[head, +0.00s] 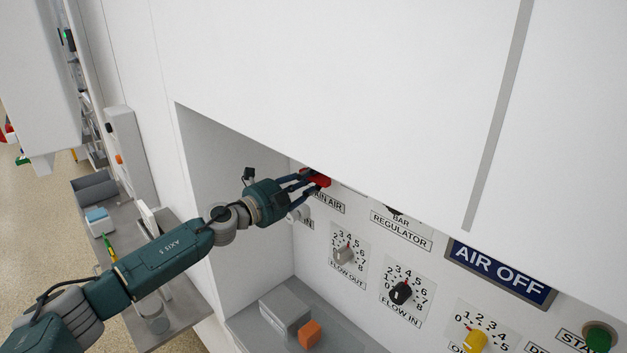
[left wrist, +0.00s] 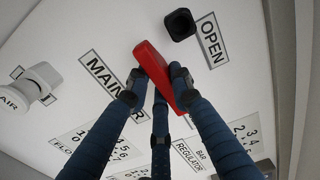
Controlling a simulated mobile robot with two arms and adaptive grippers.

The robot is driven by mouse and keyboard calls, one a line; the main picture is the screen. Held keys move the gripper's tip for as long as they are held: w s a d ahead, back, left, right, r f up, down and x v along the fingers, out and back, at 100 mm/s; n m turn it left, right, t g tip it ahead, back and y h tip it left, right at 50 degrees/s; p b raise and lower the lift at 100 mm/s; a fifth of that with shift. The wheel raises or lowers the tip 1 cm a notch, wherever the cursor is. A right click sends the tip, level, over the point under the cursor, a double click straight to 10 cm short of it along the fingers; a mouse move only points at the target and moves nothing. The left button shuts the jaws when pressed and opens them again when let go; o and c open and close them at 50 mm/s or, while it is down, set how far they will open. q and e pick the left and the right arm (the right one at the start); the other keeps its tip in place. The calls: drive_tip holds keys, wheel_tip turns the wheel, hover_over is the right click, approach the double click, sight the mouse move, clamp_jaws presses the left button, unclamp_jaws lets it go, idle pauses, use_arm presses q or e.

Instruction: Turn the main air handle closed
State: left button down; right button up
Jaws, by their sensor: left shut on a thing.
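The main air handle (head: 318,178) is red and sits at the top of the recessed panel, above the MAIN AIR label (head: 328,202). In the left wrist view the red handle (left wrist: 157,72) lies at a slant between the MAIN AIR label and the OPEN label (left wrist: 212,40). My left gripper (head: 306,184) is shut on the handle. In the left wrist view its blue fingers (left wrist: 158,88) are around the handle on both sides. The handle's pivot is hidden. My right gripper is in neither view.
The FLOW OUT knob (head: 345,254), black FLOW IN knob (head: 401,292) and yellow knob (head: 475,342) lie lower on the panel. A grey block (head: 285,308) and an orange block (head: 310,334) are on the ledge below.

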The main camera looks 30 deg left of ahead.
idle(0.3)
use_arm(q)
drive_tip(key=c, duration=1.5)
unclamp_jaws()
drive_tip(key=shift+v, duration=6)
